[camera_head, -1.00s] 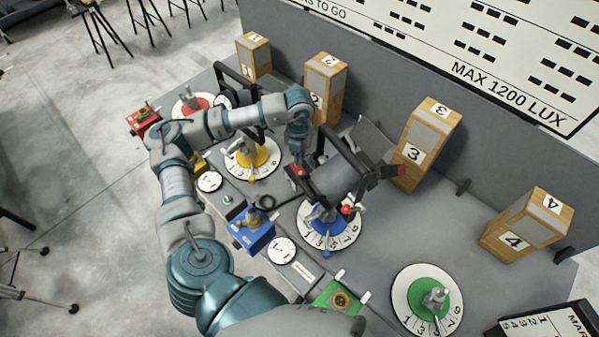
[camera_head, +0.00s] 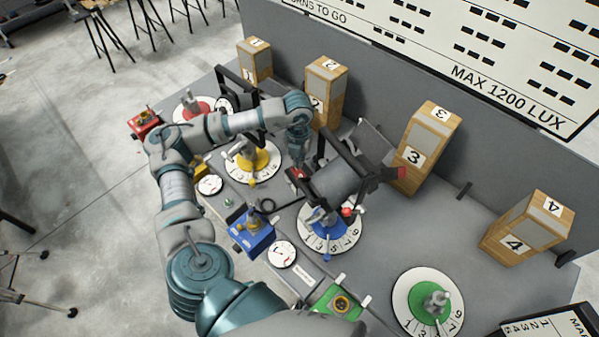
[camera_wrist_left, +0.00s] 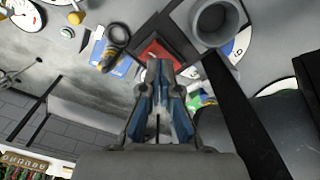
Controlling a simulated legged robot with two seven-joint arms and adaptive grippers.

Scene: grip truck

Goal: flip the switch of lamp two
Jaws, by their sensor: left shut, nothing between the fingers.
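My left gripper (camera_head: 298,171) points down in the head view, beside the grey lamp (camera_head: 335,187) in a black frame above the blue dial (camera_head: 325,235). In the left wrist view the gripper (camera_wrist_left: 158,75) is shut and empty, its tips over or close to a red patch (camera_wrist_left: 160,52); contact is unclear. The yellow dial (camera_head: 262,160) lies behind my forearm, which hides part of what stands there. A yellow switch box (camera_head: 201,163) is mostly covered by my arm. The wooden block marked 2 (camera_head: 326,85) stands behind my wrist. My right gripper is out of view.
Blue (camera_head: 252,238), red (camera_head: 145,122) and green (camera_head: 338,301) boxes line the table's front. Blocks marked 3 (camera_head: 425,150) and 4 (camera_head: 530,225) stand at the back. The green dial (camera_head: 425,300) is at right. Grey table between it and block 3 is clear.

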